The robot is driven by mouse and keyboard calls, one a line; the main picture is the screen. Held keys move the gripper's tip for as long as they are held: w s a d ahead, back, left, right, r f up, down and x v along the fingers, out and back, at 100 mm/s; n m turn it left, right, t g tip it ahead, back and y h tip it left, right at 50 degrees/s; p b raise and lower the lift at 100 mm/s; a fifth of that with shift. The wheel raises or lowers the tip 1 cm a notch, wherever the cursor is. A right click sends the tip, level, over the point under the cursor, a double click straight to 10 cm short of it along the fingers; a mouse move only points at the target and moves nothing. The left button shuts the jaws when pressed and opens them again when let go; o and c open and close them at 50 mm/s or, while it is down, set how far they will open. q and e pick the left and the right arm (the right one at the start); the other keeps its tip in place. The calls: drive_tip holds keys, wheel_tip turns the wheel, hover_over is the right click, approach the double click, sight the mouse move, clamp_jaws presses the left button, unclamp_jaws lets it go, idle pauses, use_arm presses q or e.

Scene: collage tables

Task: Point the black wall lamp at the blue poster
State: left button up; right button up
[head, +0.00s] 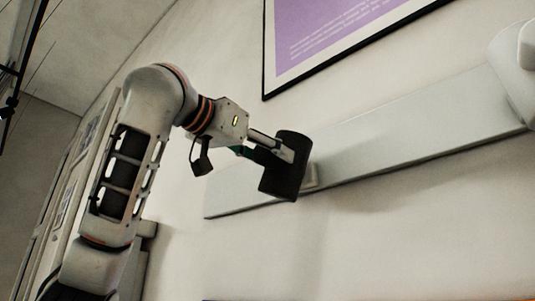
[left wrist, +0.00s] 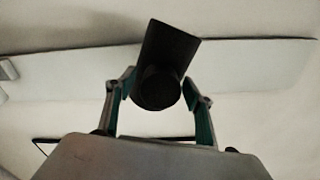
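The black wall lamp (head: 290,178) is a dark cylinder in front of a long pale board on the wall. In the left wrist view the lamp (left wrist: 165,55) lies between my left fingers, its round end towards the camera and its body tilted up to the right. My left gripper (head: 287,150) has one finger on each side of it; the fingertips (left wrist: 160,82) appear to touch its sides. A poster with a purple field (head: 315,30) in a black frame hangs above the board. No poster that is clearly blue shows. My right gripper is out of view.
The pale board (head: 400,150) runs up to the right along the wall. A white rounded shape (head: 515,65) covers its right end; I cannot tell what it is. The wall below the board looks clear.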

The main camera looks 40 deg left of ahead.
use_arm(q)
drive_tip(key=shift+s, duration=0.3)
drive_tip(key=s+a, duration=0.1)
drive_tip(key=s, duration=1)
drive_tip(key=shift+s, duration=0.2)
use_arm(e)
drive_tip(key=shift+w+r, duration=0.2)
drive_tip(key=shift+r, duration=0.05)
